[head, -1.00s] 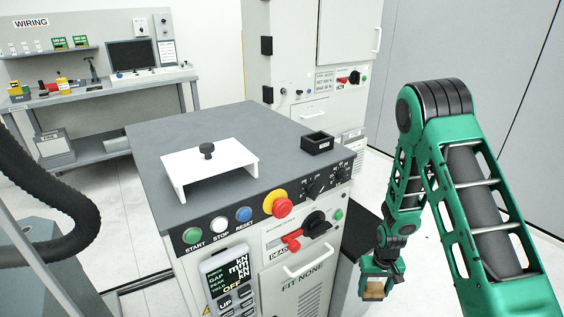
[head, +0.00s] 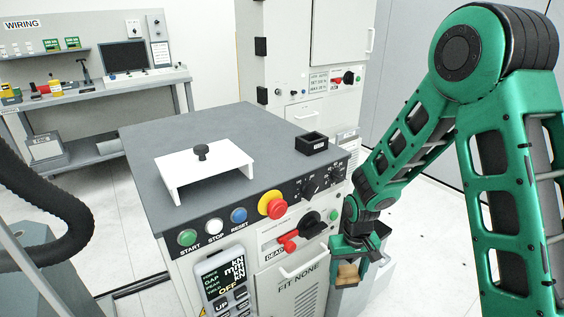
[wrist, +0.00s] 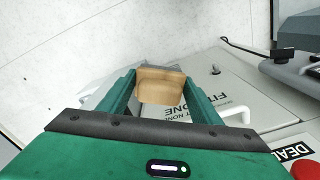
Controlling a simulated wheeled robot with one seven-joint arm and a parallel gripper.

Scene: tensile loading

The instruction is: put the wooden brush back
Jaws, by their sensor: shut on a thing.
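The wooden brush (wrist: 160,85) is a tan block held between the two green fingers of my gripper in the wrist view. In the head view my gripper (head: 350,262) hangs low at the right front of the grey-topped cabinet, with the brush (head: 347,274) at its tips. My gripper is shut on the brush. Its bristles cannot be made out clearly. A small black open box (head: 311,144) stands on the cabinet top near its right edge. A grey bin-like container (head: 362,280) is behind and below my gripper; its inside is hidden.
The cabinet top (head: 225,125) carries a white bridge-shaped cover (head: 204,165) with a black knob. The cabinet front has buttons, a red and yellow stop knob (head: 272,204), a red-handled switch (head: 289,241) and a hanging pendant (head: 224,280). Open floor lies right of the cabinet.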

